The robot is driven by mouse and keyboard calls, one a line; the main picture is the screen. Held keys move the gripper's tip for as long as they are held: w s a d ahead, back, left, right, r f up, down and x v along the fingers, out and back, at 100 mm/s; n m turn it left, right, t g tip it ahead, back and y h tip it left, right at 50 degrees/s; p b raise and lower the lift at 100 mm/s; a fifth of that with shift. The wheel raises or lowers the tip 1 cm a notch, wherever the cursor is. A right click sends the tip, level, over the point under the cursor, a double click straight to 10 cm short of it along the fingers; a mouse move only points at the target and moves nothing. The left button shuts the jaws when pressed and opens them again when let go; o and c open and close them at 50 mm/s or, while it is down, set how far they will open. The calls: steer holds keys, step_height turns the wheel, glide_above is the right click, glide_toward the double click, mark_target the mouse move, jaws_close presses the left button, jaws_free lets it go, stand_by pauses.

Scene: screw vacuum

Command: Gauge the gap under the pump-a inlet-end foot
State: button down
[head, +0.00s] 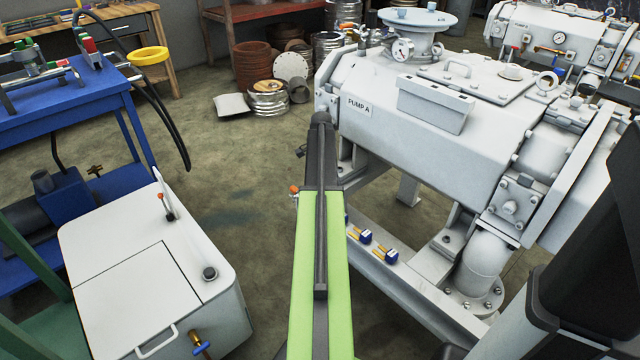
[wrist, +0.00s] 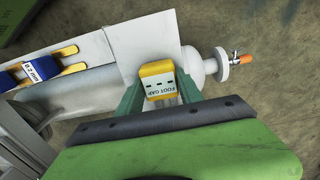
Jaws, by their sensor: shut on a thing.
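Pump A (head: 420,110) is a large pale grey machine labelled "PUMP A", raised on legs over a base rail (head: 405,285). My gripper (wrist: 160,95) has green fingers shut on a yellow gauge labelled "FOOT GAP" (wrist: 157,82). The gauge's far side meets the edge of a pale flat plate (wrist: 145,35); I cannot tell whether it touches or goes under it. In the head view my arm hides the gripper and the lower left end of the pump, so the inlet-end foot is not clearly visible there.
Blue-and-yellow gauges (head: 362,236) lie on the rail; a blue one (wrist: 35,72) reads 0.2 mm. An orange-handled valve (wrist: 238,59) sticks out right of the plate. A white cabinet (head: 150,270) stands left, with open floor (head: 230,180) between.

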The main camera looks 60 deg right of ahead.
steer(key=shift+s+d, duration=0.35)
steer(key=shift+d, duration=0.55)
steer(key=shift+s+d, duration=0.3)
steer(key=shift+d, duration=0.6)
stand_by(1.1)
steer(key=c, duration=0.7)
jaws_free()
step_height(320, 180, up, 17)
steer(key=p, duration=1.7)
steer(key=shift+r, duration=0.2)
